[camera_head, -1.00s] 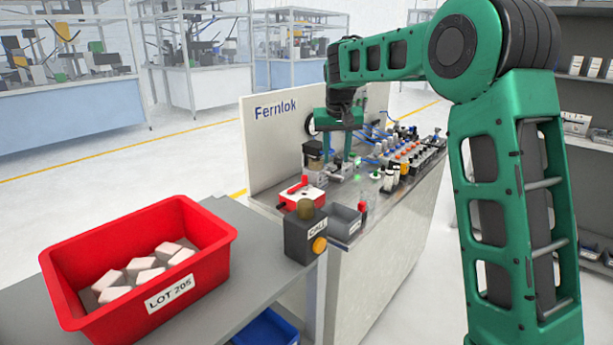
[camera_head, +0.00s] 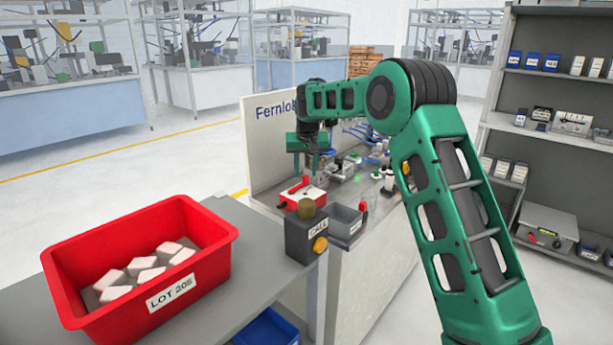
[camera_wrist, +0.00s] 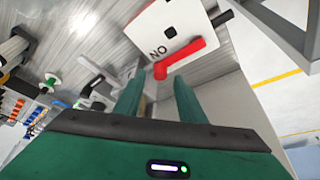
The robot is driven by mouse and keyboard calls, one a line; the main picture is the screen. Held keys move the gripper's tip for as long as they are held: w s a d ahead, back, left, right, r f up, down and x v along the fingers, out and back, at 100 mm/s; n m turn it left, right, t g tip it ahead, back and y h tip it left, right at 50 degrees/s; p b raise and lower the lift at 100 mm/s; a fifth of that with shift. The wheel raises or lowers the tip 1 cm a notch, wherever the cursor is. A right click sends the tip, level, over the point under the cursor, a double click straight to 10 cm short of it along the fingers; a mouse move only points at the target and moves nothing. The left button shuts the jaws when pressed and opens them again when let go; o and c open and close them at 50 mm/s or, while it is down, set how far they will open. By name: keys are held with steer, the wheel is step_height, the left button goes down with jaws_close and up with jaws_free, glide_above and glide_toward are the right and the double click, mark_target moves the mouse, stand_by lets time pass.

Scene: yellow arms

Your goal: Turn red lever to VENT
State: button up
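The red lever (camera_head: 299,187) sits on top of a small white-topped box with red sides (camera_head: 303,197) on the bench. In the wrist view the red lever (camera_wrist: 182,57) lies across the box's white face (camera_wrist: 165,20), beside the letters "NO". I cannot make out a VENT mark. My gripper (camera_head: 308,168) is above and just behind the box, pointing down. In the wrist view my gripper (camera_wrist: 157,88) has its two green fingers apart with nothing between them. The lever is beyond the fingertips and does not appear to touch them.
A black call box (camera_head: 304,238) with an amber button and a grey bin (camera_head: 345,222) stand in front of the lever box. The Fernlok panel (camera_head: 262,150) rises behind it. Pneumatic fittings (camera_head: 345,168) crowd the bench to the right. A red crate (camera_head: 215,265) is at front left.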

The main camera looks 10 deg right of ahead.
steer(key=shift+x, duration=1.05)
